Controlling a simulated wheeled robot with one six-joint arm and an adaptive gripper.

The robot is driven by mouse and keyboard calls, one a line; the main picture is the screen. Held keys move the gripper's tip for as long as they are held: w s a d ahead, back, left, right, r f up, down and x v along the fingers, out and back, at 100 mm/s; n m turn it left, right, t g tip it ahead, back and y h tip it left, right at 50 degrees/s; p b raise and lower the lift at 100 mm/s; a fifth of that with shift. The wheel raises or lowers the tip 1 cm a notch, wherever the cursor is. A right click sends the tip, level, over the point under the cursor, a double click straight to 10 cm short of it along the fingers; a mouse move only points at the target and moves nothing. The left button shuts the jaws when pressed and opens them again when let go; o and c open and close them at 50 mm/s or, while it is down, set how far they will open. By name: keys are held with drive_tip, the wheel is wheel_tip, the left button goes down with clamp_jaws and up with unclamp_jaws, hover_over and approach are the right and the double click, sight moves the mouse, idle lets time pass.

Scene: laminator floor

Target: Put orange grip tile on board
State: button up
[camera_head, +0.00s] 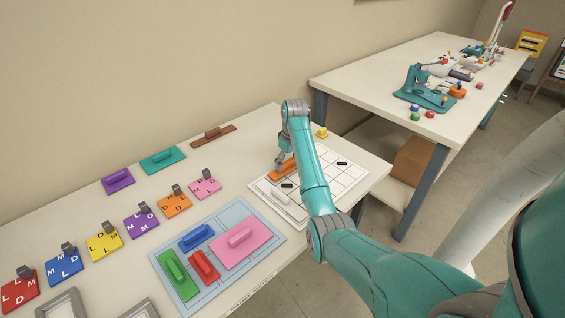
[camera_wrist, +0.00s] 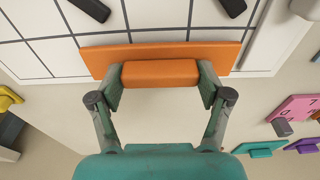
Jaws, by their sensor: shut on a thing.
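The orange grip tile (camera_head: 283,172) is a flat orange plate with a raised bar handle; it also shows in the wrist view (camera_wrist: 102,59). My gripper (camera_wrist: 161,82) is shut on the handle, one finger at each end. In the head view my gripper (camera_head: 284,163) holds the tile at the far left edge of the board. The white board (camera_head: 345,178) has a dark grid and shows under and beyond the tile in the wrist view (camera_wrist: 158,16). I cannot tell whether the tile touches the board. My arm hides part of the board.
A light-blue tray (camera_head: 212,282) holds pink, blue, red and green grip tiles. Coloured lettered tiles (camera_head: 104,241) line the table's left side. A yellow piece (camera_head: 322,132) stands behind the board.

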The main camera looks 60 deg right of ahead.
drive_tip(key=shift+f, duration=0.3)
drive_tip(key=shift+f, duration=0.15)
drive_tip(key=o, duration=1.5)
